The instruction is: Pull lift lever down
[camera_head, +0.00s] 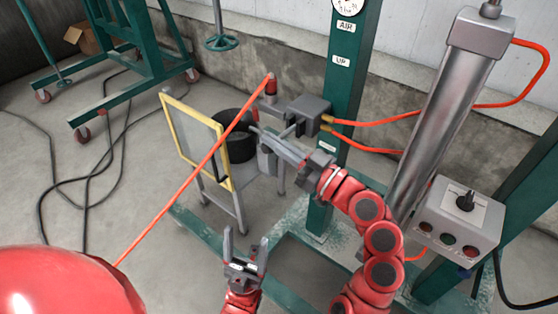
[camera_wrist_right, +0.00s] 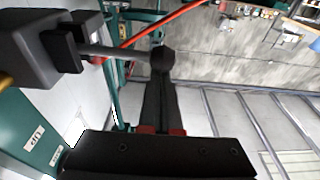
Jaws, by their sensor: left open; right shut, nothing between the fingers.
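The lift lever is a thin rod with a dark round knob (camera_wrist_right: 163,58). It sticks out sideways from a grey valve box (camera_head: 310,115) on the green post, and the box also shows in the right wrist view (camera_wrist_right: 35,50). My right gripper (camera_head: 260,138) is shut and empty, with its fingers reaching left beside the lever. In the right wrist view its fingertips (camera_wrist_right: 159,85) overlap the knob; I cannot tell whether they touch. In the head view the gripper partly hides the lever. My left gripper (camera_head: 245,243) is open and empty, low in the middle.
A green post (camera_head: 350,75) carries AIR and UP labels. Orange hoses (camera_head: 375,121) run from the valve box. A control box (camera_head: 458,220) stands at right by a metal cylinder (camera_head: 440,120). A yellow-framed panel (camera_head: 195,135) and black bucket (camera_head: 236,135) stand behind the gripper.

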